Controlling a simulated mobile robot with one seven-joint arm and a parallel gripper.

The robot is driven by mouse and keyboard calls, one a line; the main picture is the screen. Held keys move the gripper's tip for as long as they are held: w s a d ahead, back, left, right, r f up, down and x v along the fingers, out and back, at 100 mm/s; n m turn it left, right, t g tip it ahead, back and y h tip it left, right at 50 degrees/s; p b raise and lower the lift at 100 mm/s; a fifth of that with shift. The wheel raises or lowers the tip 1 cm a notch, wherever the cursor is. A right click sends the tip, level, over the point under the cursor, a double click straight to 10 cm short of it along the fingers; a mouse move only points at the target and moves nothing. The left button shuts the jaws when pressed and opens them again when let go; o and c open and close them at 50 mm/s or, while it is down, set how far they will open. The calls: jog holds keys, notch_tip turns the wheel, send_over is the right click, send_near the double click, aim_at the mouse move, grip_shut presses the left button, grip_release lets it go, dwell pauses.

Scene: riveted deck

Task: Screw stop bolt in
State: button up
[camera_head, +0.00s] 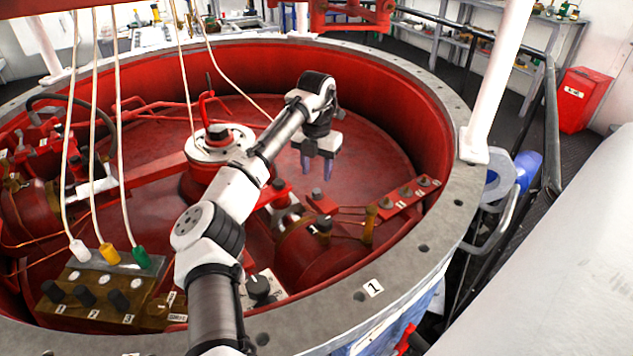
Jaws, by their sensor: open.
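My gripper (318,168) hangs at the end of my arm, fingers down, inside the large red round housing (375,110). Its two purple-grey fingers are apart, with nothing seen between them. A small grey bolt-like piece (318,193) stands just below the fingers, near a red cylinder (308,255); it looks apart from them. I cannot tell whether this is the stop bolt. Several similar knobs or bolts sit on a red bar (405,195) to the right of my gripper. Thread and hole are too small to make out.
A brass block (100,295) with white, yellow and green plugs and hanging cables is at the lower left. A white round hub (220,143) stands mid-housing. The grey riveted rim (450,215) and a white post (497,80) bound the right. Red floor behind my gripper is clear.

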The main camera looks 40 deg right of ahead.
notch_tip(320, 180, up, 9)
jog(key=shift+f, duration=0.15)
dwell(0.4)
jog(key=n+p, duration=0.6)
jog(key=n, duration=1.2)
send_near(316, 191)
notch_tip(316, 191, down, 8)
jog(key=shift+f, duration=0.1)
